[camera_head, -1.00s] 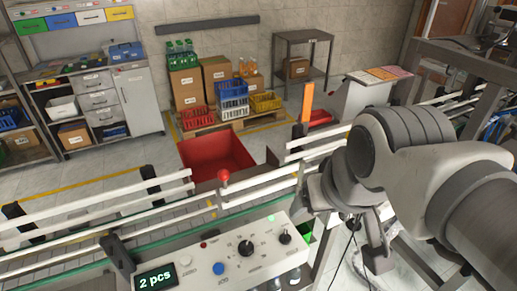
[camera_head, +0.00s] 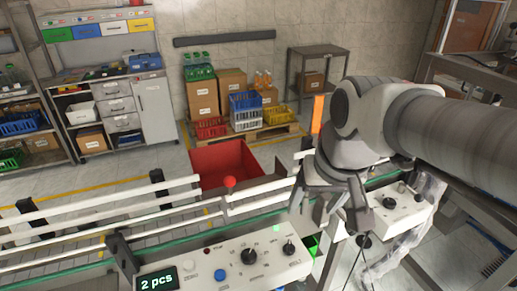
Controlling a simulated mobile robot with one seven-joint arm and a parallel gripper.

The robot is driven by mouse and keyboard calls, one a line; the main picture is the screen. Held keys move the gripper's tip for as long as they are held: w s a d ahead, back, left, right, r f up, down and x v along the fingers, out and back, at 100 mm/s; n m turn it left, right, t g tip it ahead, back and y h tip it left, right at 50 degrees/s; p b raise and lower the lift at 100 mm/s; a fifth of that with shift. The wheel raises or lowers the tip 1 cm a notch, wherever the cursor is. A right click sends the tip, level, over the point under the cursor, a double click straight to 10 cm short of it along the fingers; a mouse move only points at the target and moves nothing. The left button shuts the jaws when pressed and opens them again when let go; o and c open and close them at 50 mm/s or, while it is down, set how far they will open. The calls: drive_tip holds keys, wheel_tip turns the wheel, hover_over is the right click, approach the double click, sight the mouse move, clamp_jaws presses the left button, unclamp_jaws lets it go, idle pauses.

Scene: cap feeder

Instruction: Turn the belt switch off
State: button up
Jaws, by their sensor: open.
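A pale control panel (camera_head: 225,264) at the bottom has a display reading "2 pcs" (camera_head: 158,280), a red button, a white button, a blue button (camera_head: 220,273) and a large black dial (camera_head: 249,256). At its right end are a black knob (camera_head: 288,249) and a lit green lamp (camera_head: 276,229). The labels are too small to read, so I cannot tell for sure which control is the belt switch. My gripper (camera_head: 328,213) is open and empty, pointing down above and to the right of the panel's right end, apart from it.
A second pale panel (camera_head: 405,213) with black knobs stands right, partly behind my arm. White guard rails (camera_head: 110,231) cross behind the front panel. A red-ball lever (camera_head: 229,182) stands at the rails. A red bin (camera_head: 221,160) lies beyond. Cables hang below my gripper.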

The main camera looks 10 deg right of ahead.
sight(290, 247)
drive_tip(key=w+f+m+g+b, duration=0.2)
drive_tip(key=w+f+g, duration=0.2)
drive_tip(key=w+f, duration=0.55)
drive_tip(key=f, duration=1.1)
drive_tip(key=f+b, duration=0.1)
drive_tip(key=f, duration=0.4)
drive_tip(key=shift+w+f, duration=0.35)
drive_tip(key=shift+w, duration=0.05)
clamp_jaws()
